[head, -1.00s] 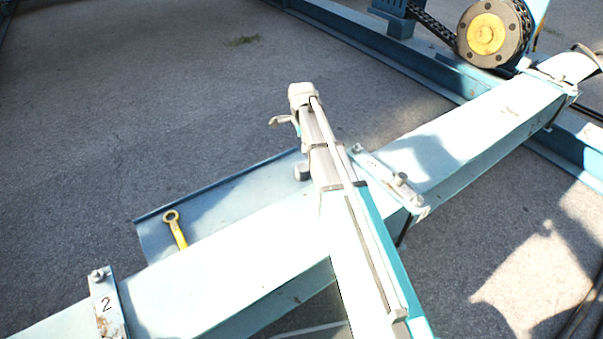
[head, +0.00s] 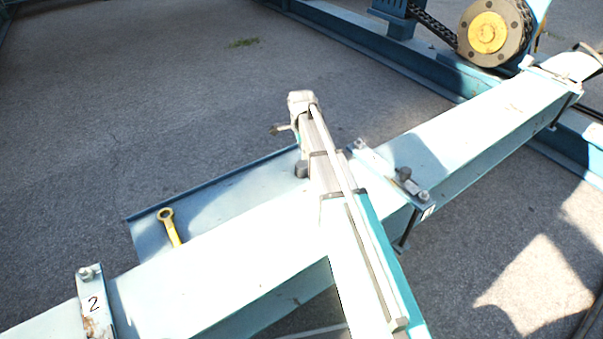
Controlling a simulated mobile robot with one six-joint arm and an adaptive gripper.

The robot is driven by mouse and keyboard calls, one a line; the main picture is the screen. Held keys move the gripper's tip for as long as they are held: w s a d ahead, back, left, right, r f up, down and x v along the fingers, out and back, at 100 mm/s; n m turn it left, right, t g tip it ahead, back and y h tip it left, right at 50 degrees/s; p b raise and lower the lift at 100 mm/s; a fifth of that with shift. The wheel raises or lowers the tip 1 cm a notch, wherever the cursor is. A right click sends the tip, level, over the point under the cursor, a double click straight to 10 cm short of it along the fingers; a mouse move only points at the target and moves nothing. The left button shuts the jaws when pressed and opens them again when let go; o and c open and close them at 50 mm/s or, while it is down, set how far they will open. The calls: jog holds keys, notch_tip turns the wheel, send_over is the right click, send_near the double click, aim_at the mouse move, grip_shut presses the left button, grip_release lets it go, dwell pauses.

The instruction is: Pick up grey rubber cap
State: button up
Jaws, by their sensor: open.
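A small dark grey block-like piece (head: 302,169), which looks like the grey rubber cap, sits on the pale blue tray (head: 225,205) behind the beam, close to the left side of my arm. My arm hides part of the area beside it. My gripper (head: 282,128) shows only in part at the far end of my arm, with a slim finger sticking out to the left above the tray's back edge. It is open and appears apart from the cap. The other finger is hidden.
A yellow ring wrench (head: 168,226) lies at the tray's left. A long pale beam (head: 225,265) crosses the view, with a raised bracket marked 2 (head: 95,303) and another bolted bracket (head: 385,175). A chain wheel (head: 490,35) stands at the back right.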

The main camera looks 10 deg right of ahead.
aim_at(302, 165)
jog(key=shift+f+b, duration=1.3)
jog(key=shift+f, duration=0.35)
jog(key=shift+f, duration=0.1)
jog(key=shift+w+f+b, duration=0.15)
jog(key=shift+f+b, duration=2.35)
jog(key=shift+b, duration=0.15)
jog(key=c, duration=1)
jog(key=shift+r, duration=0.2)
